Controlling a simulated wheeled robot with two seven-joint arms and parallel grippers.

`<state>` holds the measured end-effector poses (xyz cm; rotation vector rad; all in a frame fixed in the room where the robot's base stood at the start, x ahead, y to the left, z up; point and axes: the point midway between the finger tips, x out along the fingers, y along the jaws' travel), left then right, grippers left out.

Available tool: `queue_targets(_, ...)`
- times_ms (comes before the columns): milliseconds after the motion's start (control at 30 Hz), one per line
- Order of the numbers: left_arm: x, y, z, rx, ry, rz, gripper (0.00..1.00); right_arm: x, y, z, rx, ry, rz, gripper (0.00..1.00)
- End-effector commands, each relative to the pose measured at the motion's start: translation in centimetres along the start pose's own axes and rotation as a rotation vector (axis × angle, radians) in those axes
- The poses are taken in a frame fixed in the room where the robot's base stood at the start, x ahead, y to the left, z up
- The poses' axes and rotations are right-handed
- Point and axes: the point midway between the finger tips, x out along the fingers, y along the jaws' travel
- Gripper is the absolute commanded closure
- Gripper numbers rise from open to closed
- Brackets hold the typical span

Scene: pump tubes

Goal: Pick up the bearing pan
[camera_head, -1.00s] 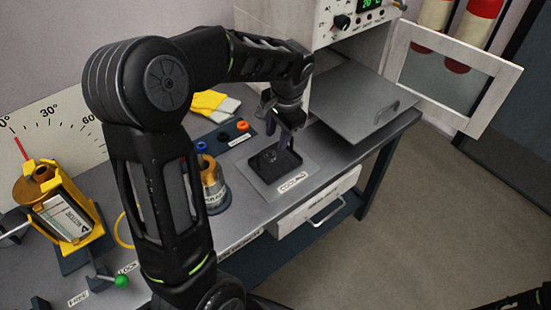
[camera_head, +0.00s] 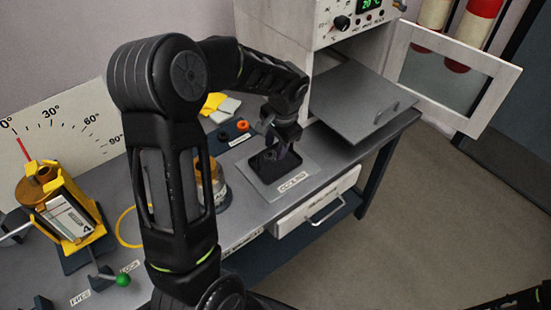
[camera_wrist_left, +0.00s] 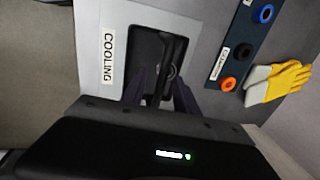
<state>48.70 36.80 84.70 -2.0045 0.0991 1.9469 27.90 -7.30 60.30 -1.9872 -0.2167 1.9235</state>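A dark square pan (camera_head: 268,172), which I take to be the bearing pan, sits on the light plate marked COOLING (camera_head: 308,176).
Yellow gloves (camera_wrist_left: 284,82) and a strip with blue, black and orange rings (camera_wrist_left: 240,50) lie beside the plate. A metal canister (camera_head: 221,190) stands to the left, partly behind my arm.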

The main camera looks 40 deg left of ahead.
Motion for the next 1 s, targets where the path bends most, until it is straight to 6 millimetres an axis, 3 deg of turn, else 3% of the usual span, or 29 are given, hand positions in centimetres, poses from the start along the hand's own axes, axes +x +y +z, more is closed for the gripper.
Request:
queue_targets(167,-0.02,-0.01,-0.01,0.0,0.0,0.0,0.66,0.0,0.0,0.0,0.0,0.0,0.0,0.47)
queue_targets(600,-0.03,0.0,0.0,0.0,0.0,0.0,1.0,0.0,0.0,0.0,0.0,0.0,0.0,0.47)
queue_targets(1000,-0.03,0.0,0.0,0.0,0.0,0.0,1.0,0.0,0.0,0.0,0.0,0.0,0.0,0.47)
